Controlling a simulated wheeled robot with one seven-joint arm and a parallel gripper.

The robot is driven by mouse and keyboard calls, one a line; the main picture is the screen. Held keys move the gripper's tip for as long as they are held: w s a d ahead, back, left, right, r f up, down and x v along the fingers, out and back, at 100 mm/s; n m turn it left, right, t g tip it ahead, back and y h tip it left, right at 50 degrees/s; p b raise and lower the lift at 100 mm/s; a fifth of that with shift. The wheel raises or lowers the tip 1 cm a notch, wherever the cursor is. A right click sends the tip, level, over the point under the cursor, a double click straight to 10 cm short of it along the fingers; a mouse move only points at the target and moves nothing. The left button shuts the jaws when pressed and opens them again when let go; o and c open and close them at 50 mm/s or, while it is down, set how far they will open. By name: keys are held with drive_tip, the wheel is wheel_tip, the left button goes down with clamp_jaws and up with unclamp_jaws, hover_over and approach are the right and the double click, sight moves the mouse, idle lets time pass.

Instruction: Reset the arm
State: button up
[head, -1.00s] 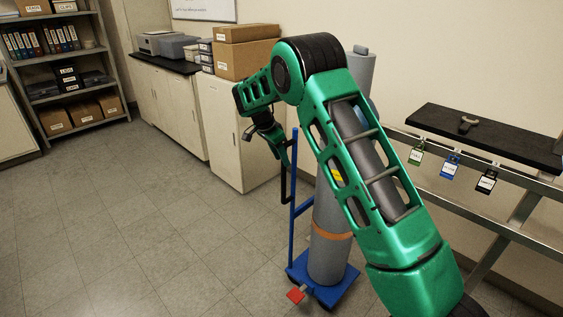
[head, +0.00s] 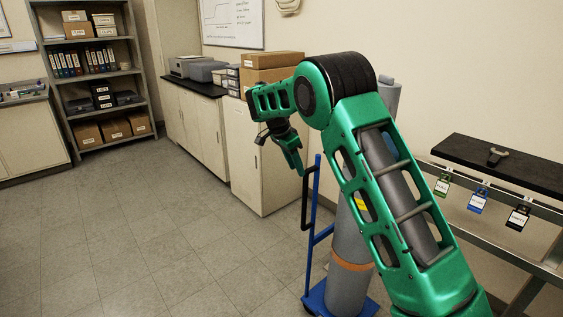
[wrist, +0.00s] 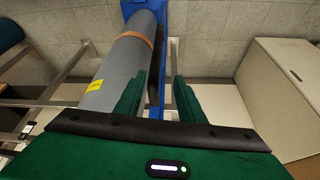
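My green arm reaches up and over to the left in the head view, with my gripper (head: 290,158) pointing down at its end. In the wrist view, my gripper (wrist: 159,82) shows two green fingers spread apart with nothing held between them. Below the fingers a grey gas cylinder (wrist: 112,77) with an orange band and yellow label stands on a blue trolley (wrist: 154,97). In the head view the cylinder (head: 349,285) is partly hidden behind my arm, and the trolley's upright (head: 311,225) is just right of the gripper.
A rail bench with a black top (head: 495,157) stands at right, with a wrench-like tool (head: 496,156) on it and green, blue and black tags (head: 478,200) hanging below. Cabinets (head: 197,130) and shelves (head: 100,75) line the back. The floor (head: 150,240) at left is clear.

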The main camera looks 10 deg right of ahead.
drive_tip(key=s+d+r+n+t+y, duration=0.1)
drive_tip(key=s+d+r+n, duration=0.25)
drive_tip(key=s, duration=0.45)
drive_tip(key=s+d+r+n+t+y, duration=0.1)
drive_tip(key=s+d+r+n, duration=0.1)
drive_tip(key=s+r+n, duration=0.45)
drive_tip(key=s+a+f+n+t+y, duration=0.1)
drive_tip(key=s+f+n, duration=0.1)
drive_tip(key=s, duration=1)
drive_tip(key=s+a+f+n+y, duration=0.1)
drive_tip(key=s+a+f+n, duration=0.15)
drive_tip(key=s, duration=0.85)
drive_tip(key=s+d+m+g, duration=0.2)
drive_tip(key=s+d+m, duration=0.1)
drive_tip(key=s+d, duration=0.3)
drive_tip(key=s+d+f+m+g, duration=0.1)
drive_tip(key=s+d+m+g, duration=0.1)
drive_tip(key=s+d, duration=0.4)
drive_tip(key=s+m, duration=0.1)
drive_tip(key=s, duration=0.4)
drive_tip(key=shift+s+f, duration=0.2)
drive_tip(key=shift+f, duration=0.1)
drive_tip(key=shift+w+d, duration=0.1)
drive_tip(key=shift+w, duration=0.05)
